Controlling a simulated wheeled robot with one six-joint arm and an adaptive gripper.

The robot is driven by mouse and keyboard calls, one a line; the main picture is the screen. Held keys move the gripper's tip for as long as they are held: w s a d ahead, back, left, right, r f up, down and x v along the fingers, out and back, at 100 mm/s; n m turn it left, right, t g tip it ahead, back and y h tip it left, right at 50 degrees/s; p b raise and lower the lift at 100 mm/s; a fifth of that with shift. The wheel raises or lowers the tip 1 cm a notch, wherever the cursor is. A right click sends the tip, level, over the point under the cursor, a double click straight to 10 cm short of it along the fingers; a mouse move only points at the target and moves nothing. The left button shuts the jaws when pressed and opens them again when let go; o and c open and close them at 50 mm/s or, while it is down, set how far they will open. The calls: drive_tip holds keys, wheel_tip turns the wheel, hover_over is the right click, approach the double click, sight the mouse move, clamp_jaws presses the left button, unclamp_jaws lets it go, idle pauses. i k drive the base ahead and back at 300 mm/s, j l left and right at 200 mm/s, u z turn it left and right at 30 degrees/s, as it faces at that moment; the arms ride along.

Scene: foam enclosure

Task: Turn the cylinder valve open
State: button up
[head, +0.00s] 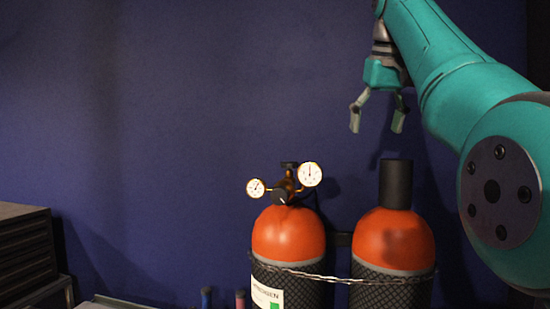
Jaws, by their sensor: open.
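Two gas cylinders with orange shoulders and dark mesh-covered bodies stand side by side in the head view. The left cylinder (287,234) carries a brass regulator with two white round gauges, one at its left (255,188) and one at its right (310,174). A small dark valve handle (289,165) shows at the top behind the gauges; its turned position cannot be told. The right cylinder (385,236) has a black cylindrical cap (396,184). My gripper (377,120) is open and empty, pointing down above the capped cylinder, apart from it, higher than and right of the valve.
A chain (340,279) runs across both cylinders. A dark slatted cabinet (27,246) stands at the lower left. Blue (206,297) and red (240,299) handle-like tops show at the bottom edge. A dark blue wall is behind; the space above the left cylinder is clear.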

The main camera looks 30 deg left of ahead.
sight(289, 166)
drive_tip(key=i+j, duration=0.15)
drive_tip(key=j, duration=0.25)
drive_tip(key=i+j, duration=0.15)
drive_tip(key=j, duration=0.25)
drive_tip(key=i+j, duration=0.15)
drive_tip(key=j, duration=0.3)
